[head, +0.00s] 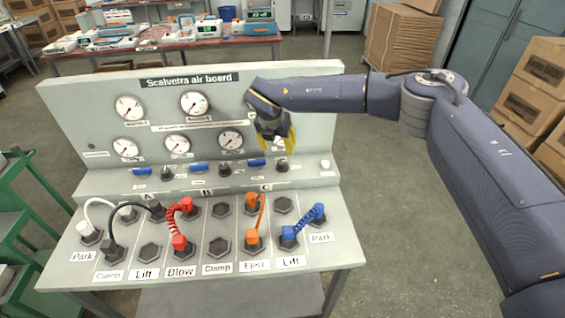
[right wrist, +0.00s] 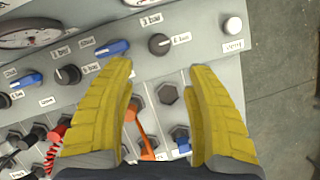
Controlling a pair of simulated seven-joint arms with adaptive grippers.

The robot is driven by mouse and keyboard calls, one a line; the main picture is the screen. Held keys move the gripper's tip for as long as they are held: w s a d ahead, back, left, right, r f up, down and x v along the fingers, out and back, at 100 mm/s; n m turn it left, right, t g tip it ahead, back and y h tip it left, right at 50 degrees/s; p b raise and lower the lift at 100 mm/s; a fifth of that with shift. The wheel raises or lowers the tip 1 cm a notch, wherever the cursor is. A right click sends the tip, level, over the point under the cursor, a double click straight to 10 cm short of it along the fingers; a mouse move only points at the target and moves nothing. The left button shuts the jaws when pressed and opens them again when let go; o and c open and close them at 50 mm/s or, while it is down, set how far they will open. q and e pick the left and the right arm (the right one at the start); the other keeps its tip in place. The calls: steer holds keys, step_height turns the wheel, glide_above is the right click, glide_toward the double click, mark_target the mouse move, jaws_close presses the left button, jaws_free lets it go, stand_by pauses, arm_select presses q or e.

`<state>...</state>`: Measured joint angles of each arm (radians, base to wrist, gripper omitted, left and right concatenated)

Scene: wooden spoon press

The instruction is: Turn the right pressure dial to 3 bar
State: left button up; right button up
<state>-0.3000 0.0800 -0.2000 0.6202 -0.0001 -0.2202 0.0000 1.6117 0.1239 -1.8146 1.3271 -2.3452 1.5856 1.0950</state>
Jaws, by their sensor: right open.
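The right pressure dial (head: 281,165) is a small dark knob on the board's sloped ledge, just below my right gripper (head: 277,145). In the right wrist view the dial (right wrist: 159,44) lies beyond the gap between my yellow fingers (right wrist: 160,75), which are spread open and empty. A "3 bar" label (right wrist: 151,20) is at its upper left and a "6 bar" label (right wrist: 181,38) at its right. The fingers look apart from the dial. My left gripper is not in view.
A blue lever (right wrist: 113,48) sits left of the dial and a white button (right wrist: 232,26) right of it. Two more dark dials (head: 224,169) (head: 166,173) stand further left. Gauges (head: 230,139) are above. Coloured hoses (head: 262,215) arch over the sockets below.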

mark_target(282, 161)
steer(key=x, duration=1.3)
steer(key=shift+s, duration=0.1)
steer(key=shift+c, duration=0.3)
steer(key=shift+r, duration=0.1)
jaws_close()
